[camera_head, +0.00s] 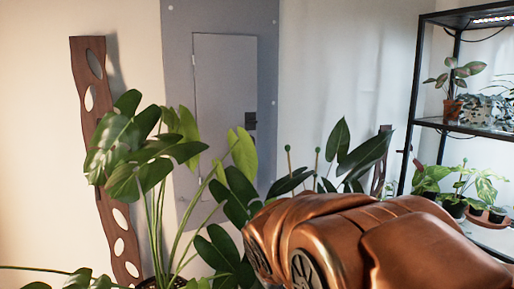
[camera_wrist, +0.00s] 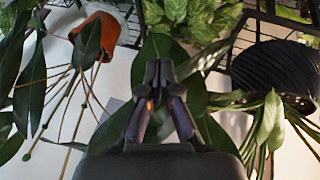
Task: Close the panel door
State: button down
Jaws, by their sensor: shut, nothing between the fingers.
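The grey panel (camera_head: 178,60) is mounted on the wall in the head view. Its rectangular door (camera_head: 222,85) lies in the panel face and looks flush, with a dark latch (camera_head: 250,122) at its right edge. Leaves hide the door's lower part. I cannot tell whether the door stands slightly ajar. My gripper (camera_wrist: 160,72) shows in the wrist view with its fingertips together and nothing between them, among leaves. The panel door is not recognisable in the wrist view. In the head view my copper-coloured arm covers the lower right and my gripper is hidden.
A large leafy plant (camera_head: 150,150) stands before the panel, with more leaves (camera_head: 355,155) to its right. A wooden slat with holes (camera_head: 97,130) leans at left. A black shelf (camera_head: 470,127) with pots stands at right. In the wrist view, an orange pot (camera_wrist: 97,32) and black pot (camera_wrist: 275,72) flank my gripper.

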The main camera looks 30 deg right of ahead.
jog(key=w+d+r+n+t+p, duration=0.1)
jog(key=w+d+r+n+t, duration=0.55)
jog(key=w+d+r, duration=0.5)
jog(key=w+d+r+n+t+p, duration=0.2)
jog(key=w+d+r+n+t, duration=0.5)
jog(key=r, duration=0.8)
jog(key=s+a+f+n+g+y+p, duration=0.1)
jog(key=s+a+f+n+g+y, duration=0.2)
jog(key=n+y, duration=0.7)
jog(key=w+a+m+t+p, duration=0.1)
jog(key=w+p, duration=0.4)
jog(key=w, duration=0.7)
jog(key=shift+a+f+y, duration=0.15)
jog(key=shift+a+y, duration=0.15)
jog(key=shift+a, duration=0.1)
jog(key=shift+t, duration=0.25)
jog(key=shift+w, duration=0.1)
